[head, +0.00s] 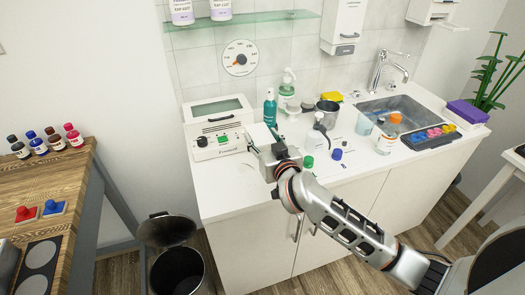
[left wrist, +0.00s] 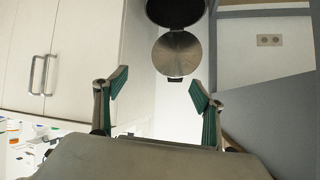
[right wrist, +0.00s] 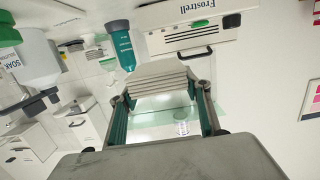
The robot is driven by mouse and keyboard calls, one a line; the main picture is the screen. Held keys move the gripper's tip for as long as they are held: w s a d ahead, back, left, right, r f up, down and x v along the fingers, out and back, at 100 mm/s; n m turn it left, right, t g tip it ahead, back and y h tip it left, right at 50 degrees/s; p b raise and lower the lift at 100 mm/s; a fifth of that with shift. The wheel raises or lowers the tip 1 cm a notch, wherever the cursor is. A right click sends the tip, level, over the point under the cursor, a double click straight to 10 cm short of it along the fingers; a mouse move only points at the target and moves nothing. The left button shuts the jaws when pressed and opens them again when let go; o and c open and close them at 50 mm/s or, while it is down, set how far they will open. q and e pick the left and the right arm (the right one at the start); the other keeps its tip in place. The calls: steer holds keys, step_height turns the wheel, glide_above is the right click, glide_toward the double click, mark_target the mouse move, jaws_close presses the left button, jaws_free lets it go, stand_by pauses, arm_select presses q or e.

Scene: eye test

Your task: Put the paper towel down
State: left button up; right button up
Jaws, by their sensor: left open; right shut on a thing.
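The paper towel (right wrist: 160,82) is a pale block with layered edges between the fingers of my right gripper (right wrist: 162,104) in the right wrist view. In the head view my right gripper (head: 271,152) is over the left end of the white counter (head: 232,190), just in front of the white Frostrell device (head: 222,142). The towel shows there as a pale patch (head: 259,136), partly hidden by the gripper. I cannot tell whether it touches the counter. My left gripper (left wrist: 158,88) is open and empty in the left wrist view, outside the head view.
The sink (head: 400,103) is farther right. An open bin (head: 177,272) stands on the floor. The counter's front left is clear.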

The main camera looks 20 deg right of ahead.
step_height(320, 180, up, 8)
steer(key=shift+f+p, duration=0.15)
steer(key=shift+p, duration=0.2)
steer(key=shift+r, duration=0.65)
steer(key=shift+s, duration=0.1)
glide_toward(262, 138)
step_height(262, 138, up, 3)
steer(key=w+d, duration=0.2)
steer(key=w, duration=0.1)
arm_select(q)
steer(key=shift+s+a+f+g+y, duration=0.3)
steer(key=shift+s+a+f, duration=0.2)
steer(key=shift+a+f, duration=0.25)
arm_select(e)
steer(key=s+d+f, duration=0.2)
steer(key=s, duration=1)
steer(key=shift+s+d+h, duration=0.2)
steer(key=shift+s+h, duration=0.1)
arm_select(q)
steer(key=shift+r, duration=0.1)
